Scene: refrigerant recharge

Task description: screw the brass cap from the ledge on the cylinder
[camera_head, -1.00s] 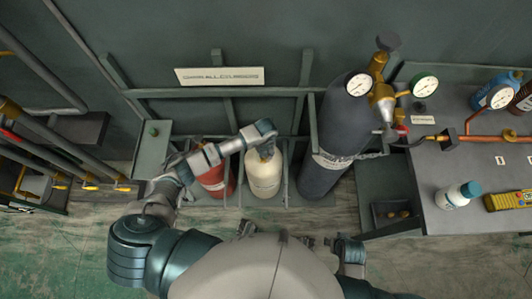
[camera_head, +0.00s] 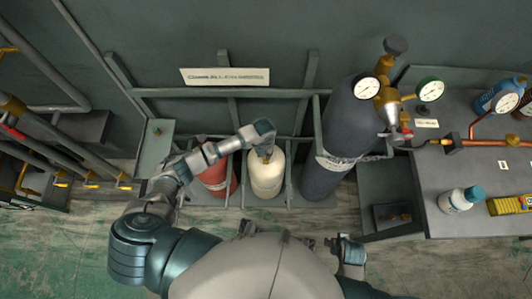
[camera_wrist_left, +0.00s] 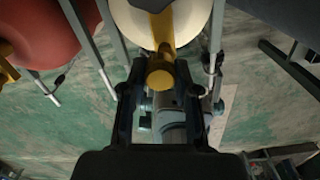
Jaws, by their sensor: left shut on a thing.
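The cream cylinder (camera_head: 265,182) stands in the wall rack, between the red and dark grey cylinders. My left gripper (camera_head: 265,150) is over its top, fingers pointing down. In the left wrist view the gripper (camera_wrist_left: 158,85) is shut on the brass cap (camera_wrist_left: 160,76), which sits between the fingers. The brass valve (camera_wrist_left: 162,27) of the cream cylinder (camera_wrist_left: 190,15) is right beyond the cap. The cap looks in line with the valve outlet; I cannot tell whether they touch.
A red cylinder (camera_head: 216,180) stands close on the left, a large dark grey cylinder (camera_head: 345,130) with gauges on the right. The ledge (camera_head: 155,148) is left of the rack. Yellow-handled pipes (camera_head: 90,180) are far left; a workbench (camera_head: 430,215) is on the right.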

